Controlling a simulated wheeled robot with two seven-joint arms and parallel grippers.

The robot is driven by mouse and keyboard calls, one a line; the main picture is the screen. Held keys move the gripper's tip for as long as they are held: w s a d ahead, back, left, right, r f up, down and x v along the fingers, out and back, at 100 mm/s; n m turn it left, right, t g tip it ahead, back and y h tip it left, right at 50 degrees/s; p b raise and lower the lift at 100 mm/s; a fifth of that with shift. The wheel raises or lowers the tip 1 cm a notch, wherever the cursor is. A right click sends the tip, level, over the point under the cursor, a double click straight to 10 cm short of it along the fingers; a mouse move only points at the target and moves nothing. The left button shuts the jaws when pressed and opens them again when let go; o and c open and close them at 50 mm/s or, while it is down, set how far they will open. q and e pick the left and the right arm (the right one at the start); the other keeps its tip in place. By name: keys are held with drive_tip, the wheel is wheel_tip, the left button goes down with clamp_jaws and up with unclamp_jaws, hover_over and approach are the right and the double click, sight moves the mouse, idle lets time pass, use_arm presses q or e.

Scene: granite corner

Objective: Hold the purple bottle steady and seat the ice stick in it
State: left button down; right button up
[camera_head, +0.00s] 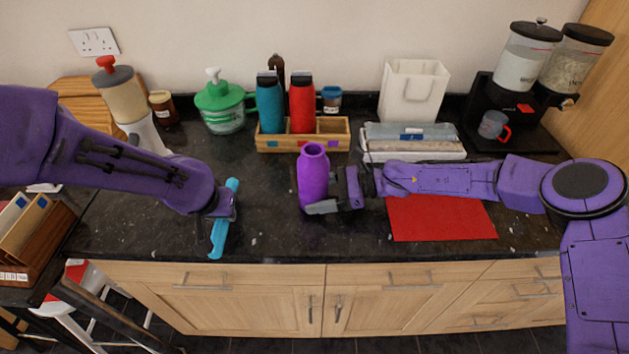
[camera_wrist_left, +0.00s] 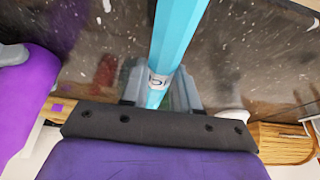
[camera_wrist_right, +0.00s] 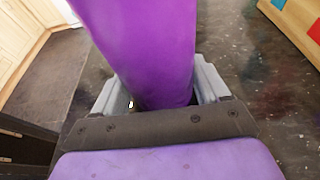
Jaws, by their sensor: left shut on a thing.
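The purple bottle (camera_head: 313,180) stands upright on the dark counter, its open mouth facing up. My right gripper (camera_head: 328,205) is low at the bottle, with one finger in front of it. In the right wrist view the bottle (camera_wrist_right: 150,45) is between the two fingers; I cannot tell if both press on it. The ice stick (camera_head: 217,238) is a light blue bar to the left of the bottle. My left gripper (camera_head: 224,207) is shut on it. The stick also shows between the fingers in the left wrist view (camera_wrist_left: 178,40). It is apart from the bottle.
A wooden box (camera_head: 340,137) with a teal bottle (camera_head: 269,105) and a red bottle (camera_head: 301,105) stands behind. A red mat (camera_head: 440,220) lies under my right arm. A green-lidded jar (camera_head: 222,108) is at the back. Counter between stick and bottle is clear.

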use_arm(q)
drive_tip(key=w+d+r+m, duration=0.1)
drive_tip(key=w+d+r, duration=0.3)
drive_tip(key=d, duration=0.1)
wheel_tip(320, 180, up, 20)
drive_tip(key=m+h, duration=0.2)
drive_tip(key=m, duration=0.2)
hover_over(313, 164)
drive_tip(key=w, duration=0.1)
wheel_tip(313, 164, down, 10)
drive_tip(key=shift+a+r, duration=0.25)
drive_tip(key=c, duration=0.8)
unclamp_jaws()
drive_tip(key=shift+c, duration=0.2)
